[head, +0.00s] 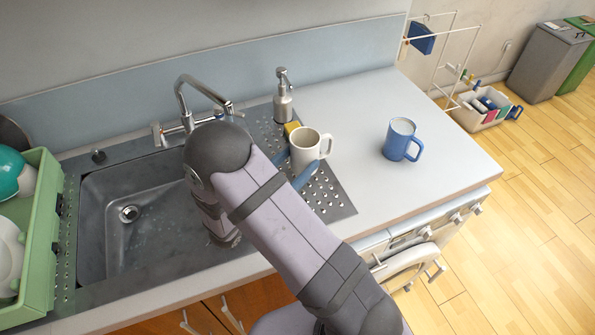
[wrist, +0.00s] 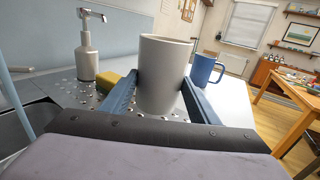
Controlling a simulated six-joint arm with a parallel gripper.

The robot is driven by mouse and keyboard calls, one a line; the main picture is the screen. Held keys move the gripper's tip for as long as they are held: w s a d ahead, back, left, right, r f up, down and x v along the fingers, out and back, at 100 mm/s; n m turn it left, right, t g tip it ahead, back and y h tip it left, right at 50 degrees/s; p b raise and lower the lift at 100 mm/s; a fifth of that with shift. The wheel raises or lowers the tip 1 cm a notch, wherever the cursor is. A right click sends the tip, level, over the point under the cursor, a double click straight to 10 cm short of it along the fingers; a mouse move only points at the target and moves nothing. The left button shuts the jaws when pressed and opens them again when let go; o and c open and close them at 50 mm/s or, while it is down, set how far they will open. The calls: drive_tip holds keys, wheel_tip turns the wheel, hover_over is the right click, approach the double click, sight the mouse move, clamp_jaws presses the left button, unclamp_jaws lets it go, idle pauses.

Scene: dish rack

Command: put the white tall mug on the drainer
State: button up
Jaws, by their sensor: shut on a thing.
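The white tall mug (head: 306,148) is upright over the perforated metal drainer (head: 337,203) beside the sink. It also shows large in the middle of the wrist view (wrist: 163,75). My gripper (head: 304,168) is shut on the mug, with one blue finger on each side of it. In the wrist view the fingers (wrist: 160,98) flank the mug's lower body. The mug's base is close to the drainer surface; I cannot tell whether it touches. The mug's handle points right in the head view. My arm covers part of the drainer and sink.
A yellow sponge (head: 291,129) and a soap dispenser (head: 283,95) stand just behind the mug. A blue mug (head: 401,140) stands on the counter to the right. The sink (head: 120,250), tap (head: 186,95) and green dish rack (head: 48,215) are to the left. The right counter has free room.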

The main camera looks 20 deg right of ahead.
sight(297, 173)
drive_tip(key=shift+f, duration=0.2)
drive_tip(key=shift+f+p, duration=0.4)
drive_tip(key=shift+f, duration=1.6)
drive_tip(key=o, duration=1.4)
drive_tip(key=shift+f, duration=0.15)
drive_tip(key=shift+r, duration=0.2)
drive_tip(key=shift+b+v, duration=1.9)
drive_tip(key=shift+v, duration=4.15)
drive_tip(key=shift+f, duration=0.1)
